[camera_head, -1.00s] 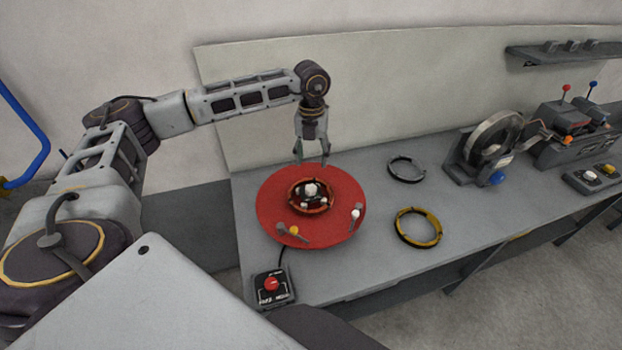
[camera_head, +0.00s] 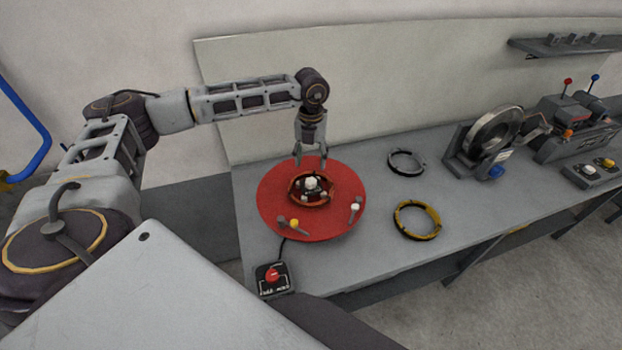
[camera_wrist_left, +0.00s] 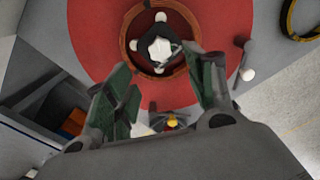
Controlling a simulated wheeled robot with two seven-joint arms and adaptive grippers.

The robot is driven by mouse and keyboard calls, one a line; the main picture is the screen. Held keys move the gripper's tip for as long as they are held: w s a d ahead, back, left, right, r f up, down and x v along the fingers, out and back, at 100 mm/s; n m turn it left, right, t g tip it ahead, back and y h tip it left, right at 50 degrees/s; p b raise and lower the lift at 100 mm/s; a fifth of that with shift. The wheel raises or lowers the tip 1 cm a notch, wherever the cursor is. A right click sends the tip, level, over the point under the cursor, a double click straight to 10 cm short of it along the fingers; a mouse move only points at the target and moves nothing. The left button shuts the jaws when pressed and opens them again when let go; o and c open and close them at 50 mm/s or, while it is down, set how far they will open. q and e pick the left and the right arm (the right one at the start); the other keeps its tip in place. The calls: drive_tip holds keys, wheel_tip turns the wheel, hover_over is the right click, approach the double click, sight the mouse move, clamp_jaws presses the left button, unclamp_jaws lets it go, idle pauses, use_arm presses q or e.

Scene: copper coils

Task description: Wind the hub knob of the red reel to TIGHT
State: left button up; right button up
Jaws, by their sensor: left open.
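The red reel (camera_head: 275,217) lies flat on the bench, with a copper-coloured ring around its hub. The white hub knob (camera_head: 312,183) stands at its middle; it also shows in the left wrist view (camera_wrist_left: 160,47), in a dark hub with small white pegs. My left gripper (camera_head: 311,165) points down above the far side of the reel, near the knob. In the left wrist view its green-padded fingers (camera_wrist_left: 163,75) are spread and empty, with the knob beyond the tips. I cannot read any mark for TIGHT. My right gripper is not in view.
A yellow-knobbed lever (camera_head: 294,223) and a white-knobbed lever (camera_head: 355,208) sit on the reel. A box with a red button (camera_head: 272,275) is in front. A grey ring (camera_head: 406,162) and a yellow ring (camera_head: 417,220) lie to the right. Machines stand farther right.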

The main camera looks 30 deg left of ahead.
sight(311, 181)
use_arm(q)
wheel_tip(311, 181, down, 10)
drive_tip(key=shift+f+p, duration=0.1)
drive_tip(key=shift+p, duration=0.95)
drive_tip(key=c, duration=1.1)
